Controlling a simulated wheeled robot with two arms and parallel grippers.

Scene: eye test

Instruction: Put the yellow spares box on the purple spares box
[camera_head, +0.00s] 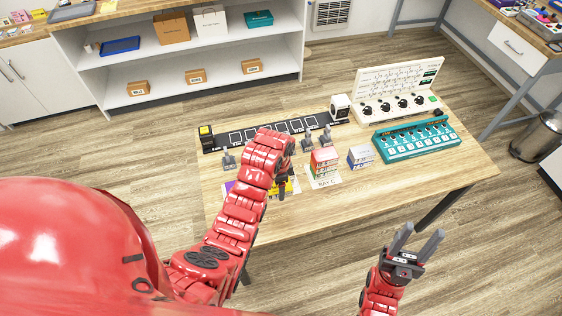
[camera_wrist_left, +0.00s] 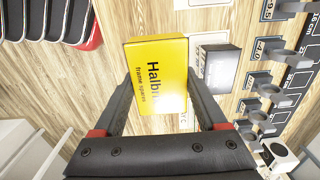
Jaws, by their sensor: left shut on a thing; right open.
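The yellow spares box (camera_wrist_left: 158,74) is between the two fingers of my left gripper (camera_wrist_left: 158,92), which is shut on it. In the head view my left arm hides most of the box, and only a bit of yellow (camera_head: 294,186) shows by the gripper (camera_head: 284,186) over the table's front part. A small purple patch (camera_head: 230,187) shows left of my left arm; it may be the purple spares box, mostly hidden by the arm. I cannot tell the gap between the yellow box and the table. My right gripper (camera_head: 421,238) is open and empty, in front of the table.
On the table (camera_head: 400,190) are a red-and-white stack of boxes (camera_head: 323,160) on a white sheet, a blue-and-white box (camera_head: 361,156), a teal device (camera_head: 417,140) and a cream panel (camera_head: 398,92). A dark box (camera_wrist_left: 219,69) is beside the yellow one. The table's right front is clear.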

